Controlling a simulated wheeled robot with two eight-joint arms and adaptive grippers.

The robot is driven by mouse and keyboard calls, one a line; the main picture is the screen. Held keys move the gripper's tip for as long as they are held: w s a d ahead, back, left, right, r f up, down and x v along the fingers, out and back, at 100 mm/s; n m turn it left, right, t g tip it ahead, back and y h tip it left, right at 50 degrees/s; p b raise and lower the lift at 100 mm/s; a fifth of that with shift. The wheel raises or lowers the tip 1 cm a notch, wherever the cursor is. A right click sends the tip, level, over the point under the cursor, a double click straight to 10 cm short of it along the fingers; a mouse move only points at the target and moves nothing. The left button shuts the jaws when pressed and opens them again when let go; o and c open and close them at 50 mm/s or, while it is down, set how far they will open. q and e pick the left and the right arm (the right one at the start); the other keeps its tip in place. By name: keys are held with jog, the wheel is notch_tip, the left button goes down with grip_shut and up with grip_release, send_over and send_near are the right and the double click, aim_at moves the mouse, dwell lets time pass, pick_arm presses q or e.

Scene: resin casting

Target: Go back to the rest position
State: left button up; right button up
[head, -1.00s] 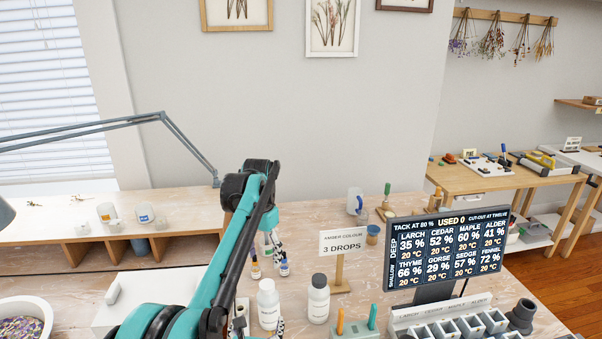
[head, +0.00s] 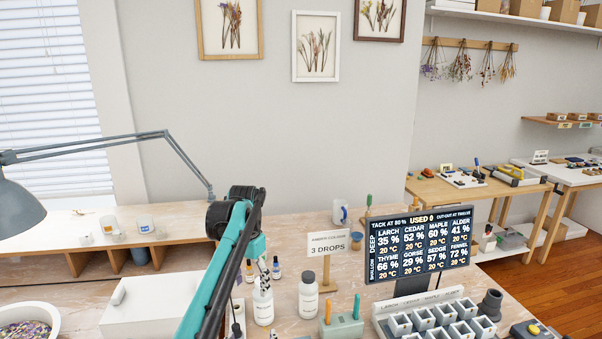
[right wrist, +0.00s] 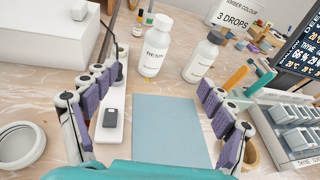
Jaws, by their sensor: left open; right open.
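The resin bottle (right wrist: 154,50) and a grey-capped bottle (right wrist: 201,62) stand beyond the fingers.
A screen (head: 419,243) and a rack of grey cups (head: 422,320) stand at the right. A sign (head: 328,243) and a green holder (head: 342,327) are near the bottles. A white box (head: 145,305), a white bowl (head: 52,312) and a desk lamp (head: 18,207) are at the left.

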jog(key=d+r+n+t+y, duration=0.2)
jog(key=d+r+n+y, duration=0.1)
jog(key=r+n, duration=0.5)
jog(key=d+r+n+t+y, duration=0.1)
jog(key=d+r+n+y, duration=0.15)
jog(key=r+n, duration=0.55)
pick_arm(q)
jog(key=s+a+r+n+t, duration=0.1)
jog(key=s+n+t, duration=0.1)
jog(key=s, duration=0.7)
jog(key=s+a+r+n+t, duration=0.1)
jog(key=s+a+t, duration=0.1)
jog(key=s, duration=0.7)
jog(key=s+a+f+n+t, duration=0.1)
jog(key=s+f+n+t, duration=0.1)
jog(key=s+f, duration=0.8)
jog(key=s+t, duration=0.1)
jog(key=s, duration=0.3)
jog(key=shift+a, duration=0.15)
pick_arm(e)
jog(key=s+d+f+n+g+h, duration=0.2)
jog(key=s+d+f+n+g, duration=0.3)
jog(key=s+d+f+n, duration=0.2)
jog(key=s+d+f+n+g+h, duration=0.3)
jog(key=s+d+f+n+g, duration=0.2)
jog(key=s+d+n, duration=0.6)
jog(key=s+d+f, duration=0.1)
jog(key=s+d, duration=0.3)
jog(key=d, duration=0.3)
jog(key=shift+f+n, duration=0.4)
